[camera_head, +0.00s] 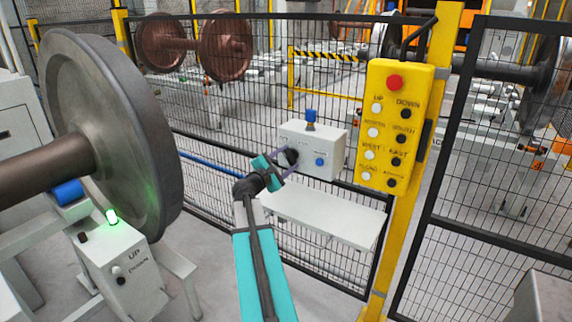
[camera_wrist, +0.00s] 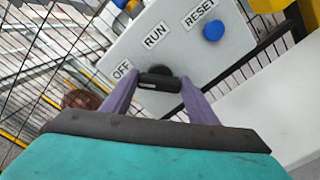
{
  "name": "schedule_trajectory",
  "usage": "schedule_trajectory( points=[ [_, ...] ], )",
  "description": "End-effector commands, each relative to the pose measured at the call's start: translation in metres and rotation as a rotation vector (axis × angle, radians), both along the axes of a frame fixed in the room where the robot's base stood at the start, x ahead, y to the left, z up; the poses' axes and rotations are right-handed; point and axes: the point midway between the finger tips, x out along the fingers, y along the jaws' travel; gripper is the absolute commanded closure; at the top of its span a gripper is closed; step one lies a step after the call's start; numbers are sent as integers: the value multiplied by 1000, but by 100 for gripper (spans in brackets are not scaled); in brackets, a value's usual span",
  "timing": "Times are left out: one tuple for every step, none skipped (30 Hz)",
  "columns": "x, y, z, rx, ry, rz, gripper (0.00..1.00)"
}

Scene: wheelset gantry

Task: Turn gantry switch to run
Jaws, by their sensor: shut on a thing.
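The gantry switch is a black rotary knob (camera_wrist: 163,72) on the front of a light grey control box (camera_head: 325,136). In the wrist view, the labels OFF (camera_wrist: 122,70) and RUN (camera_wrist: 155,36) sit above the knob, tilted in the picture. My gripper (camera_wrist: 157,86) has its two purple fingers shut on the knob, one on each side. In the head view my gripper (camera_head: 285,161) reaches the left part of the box front. A small pale mark shows on the knob's grip. I cannot tell for sure which label the knob points to.
A blue RESET button (camera_wrist: 213,31) sits right of the knob. A yellow pendant panel (camera_head: 395,125) with a red button hangs on the yellow post at right. Mesh fence (camera_head: 220,110) stands behind the box; a pale shelf (camera_head: 320,222) lies below. A large wheelset (camera_head: 105,130) stands left.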

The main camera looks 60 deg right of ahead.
Motion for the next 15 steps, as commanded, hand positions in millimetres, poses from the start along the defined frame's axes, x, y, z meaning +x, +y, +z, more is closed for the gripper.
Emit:
schedule_trajectory(
  points=[
    [0,-1,-3,-3,-21,0,69],
    [0,-1,-4,-3,-34,0,69],
    [0,-2,-4,-3,-52,0,69],
    [-1,-2,-4,-3,-66,0,69],
    [-1,-2,-4,-5,-82,0,69],
    [-1,-2,-4,-5,-101,0,69],
    [-1,-2,-4,-5,-116,0,69],
    [-1,-2,-4,-5,-132,0,69],
    [-1,-2,-4,-5,-152,-1,69],
    [-1,-2,-4,-6,-167,-1,69],
    [-1,-2,-4,-6,-182,0,69],
    [-1,-2,-4,-7,-204,0,69],
    [-1,-2,-4,-7,-219,0,69],
    [-1,-2,-4,-6,-234,-1,69],
    [-1,-2,-4,-7,-255,0,69]
  ],
)
